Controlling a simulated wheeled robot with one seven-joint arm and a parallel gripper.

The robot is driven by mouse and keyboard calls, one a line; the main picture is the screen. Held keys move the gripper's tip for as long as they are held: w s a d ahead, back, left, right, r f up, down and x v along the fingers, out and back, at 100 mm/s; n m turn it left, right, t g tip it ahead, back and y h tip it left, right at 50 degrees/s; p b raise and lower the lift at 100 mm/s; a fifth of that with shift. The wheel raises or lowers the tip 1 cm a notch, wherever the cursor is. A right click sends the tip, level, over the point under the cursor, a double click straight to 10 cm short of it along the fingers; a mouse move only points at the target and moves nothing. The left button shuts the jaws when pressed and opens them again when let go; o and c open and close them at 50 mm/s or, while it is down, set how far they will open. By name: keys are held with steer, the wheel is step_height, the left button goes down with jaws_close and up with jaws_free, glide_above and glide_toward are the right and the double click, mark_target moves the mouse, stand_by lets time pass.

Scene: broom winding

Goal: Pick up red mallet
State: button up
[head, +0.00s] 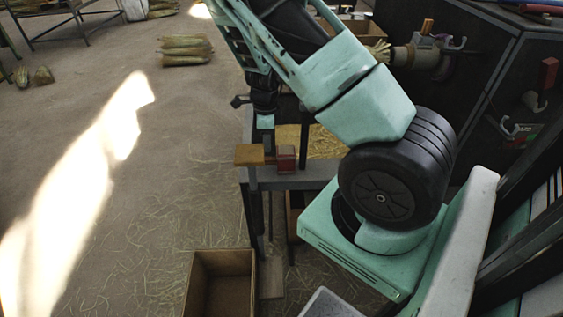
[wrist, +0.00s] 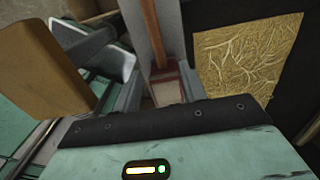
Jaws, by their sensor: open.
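The red mallet (head: 286,158) lies at the near left corner of a dark grey bench frame. Its dark red head also shows low in the middle of the wrist view (wrist: 164,76), with a reddish-brown shaft running up from it. A tan wooden block (head: 249,154) is just left of the red head in the head view, and large at left in the wrist view (wrist: 42,68). Whether it touches the mallet I cannot tell.
The bench frame (head: 310,182) has a straw-covered panel (head: 318,141) beyond the mallet. An open wooden box (head: 219,285) stands on the floor below. A dark machine (head: 470,80) is at right. The floor at left is mostly clear, with straw bundles (head: 185,51) behind.

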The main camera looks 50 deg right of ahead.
mark_target(268, 157)
step_height(268, 157, down, 10)
steer(key=shift+r+b, duration=0.2)
steer(key=shift+b, duration=0.2)
jaws_close()
